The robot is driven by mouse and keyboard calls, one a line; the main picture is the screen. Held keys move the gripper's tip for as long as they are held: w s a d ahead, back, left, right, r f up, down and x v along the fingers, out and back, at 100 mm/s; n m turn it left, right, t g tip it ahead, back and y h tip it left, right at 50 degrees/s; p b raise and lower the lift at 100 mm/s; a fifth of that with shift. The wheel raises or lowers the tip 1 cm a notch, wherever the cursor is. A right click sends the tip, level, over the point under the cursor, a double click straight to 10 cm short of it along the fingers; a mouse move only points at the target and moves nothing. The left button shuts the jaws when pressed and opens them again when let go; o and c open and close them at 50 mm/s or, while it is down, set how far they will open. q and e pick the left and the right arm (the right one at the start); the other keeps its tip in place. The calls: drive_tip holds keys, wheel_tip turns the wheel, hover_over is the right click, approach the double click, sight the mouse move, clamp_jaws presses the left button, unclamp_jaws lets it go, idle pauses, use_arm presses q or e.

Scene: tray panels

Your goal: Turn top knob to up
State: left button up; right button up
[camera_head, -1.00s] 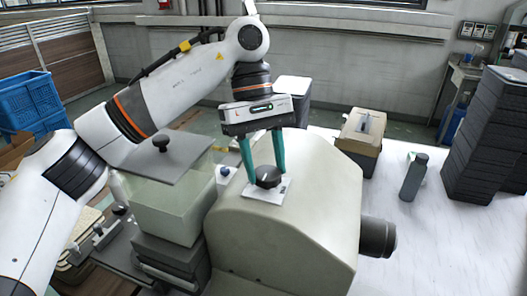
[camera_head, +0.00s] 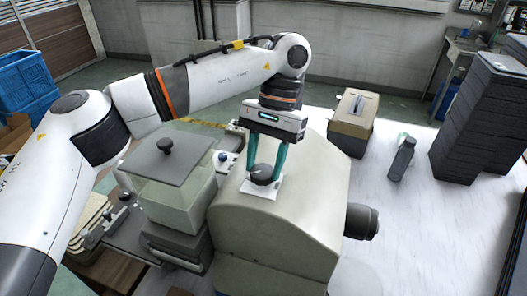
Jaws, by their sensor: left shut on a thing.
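The top knob (camera_head: 261,175) is a round black knob on a white square plate (camera_head: 262,190) on top of the beige machine (camera_head: 285,228). My left gripper (camera_head: 263,172) reaches down from above with its green fingers on either side of the knob, shut on it. The fingers hide part of the knob's sides, and I cannot clearly tell which way its pointer faces. My right gripper is not in view.
A clear box with a grey lid (camera_head: 167,158) stands left of the machine. A dark cylinder (camera_head: 361,222) sticks out at its right. A beige box (camera_head: 350,123), a grey bottle (camera_head: 401,160) and stacked black trays (camera_head: 480,120) stand on the white table.

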use_arm(q)
drive_tip(key=m, duration=0.2)
drive_tip(key=shift+d+m+t+y, duration=0.1)
drive_tip(key=shift+m+t+y, duration=0.3)
drive_tip(key=shift+s+d+m+t+y, duration=0.1)
drive_tip(key=shift+m+t+y, duration=0.2)
drive_tip(key=shift+m, duration=0.75)
drive_tip(key=shift+s+m+t+y, duration=0.1)
drive_tip(key=shift+m+t+y, duration=0.15)
drive_tip(key=shift+m, duration=0.8)
drive_tip(key=o, duration=1)
drive_tip(key=shift+c, duration=0.2)
